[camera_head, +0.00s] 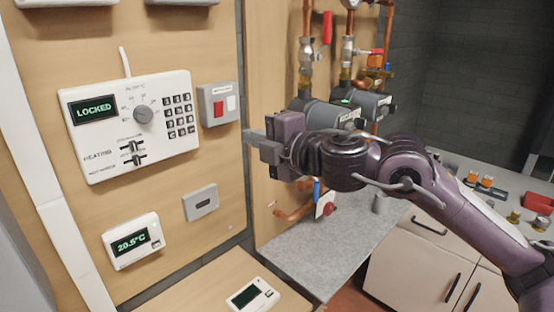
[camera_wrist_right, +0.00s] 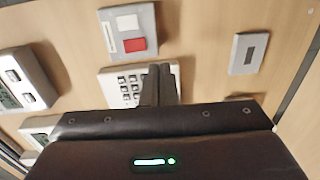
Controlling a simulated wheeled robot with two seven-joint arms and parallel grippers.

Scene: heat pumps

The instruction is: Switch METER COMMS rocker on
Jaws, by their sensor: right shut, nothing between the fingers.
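No label reading METER COMMS is legible. My right gripper (camera_head: 256,138) is shut and empty, just right of and below this box in the head view. Its fingertips (camera_wrist_right: 160,82) overlap the keypad in the wrist view; contact cannot be told. My left gripper is not in view.
A white heating panel (camera_head: 105,151) reads LOCKED and has a dial, keypad and sliders. Below are a small grey slotted plate (camera_head: 200,202) and a display reading 20.5°C (camera_head: 131,241). Pumps (camera_head: 325,113) and copper pipes stand behind my right arm. A grey counter (camera_head: 345,236) lies below.

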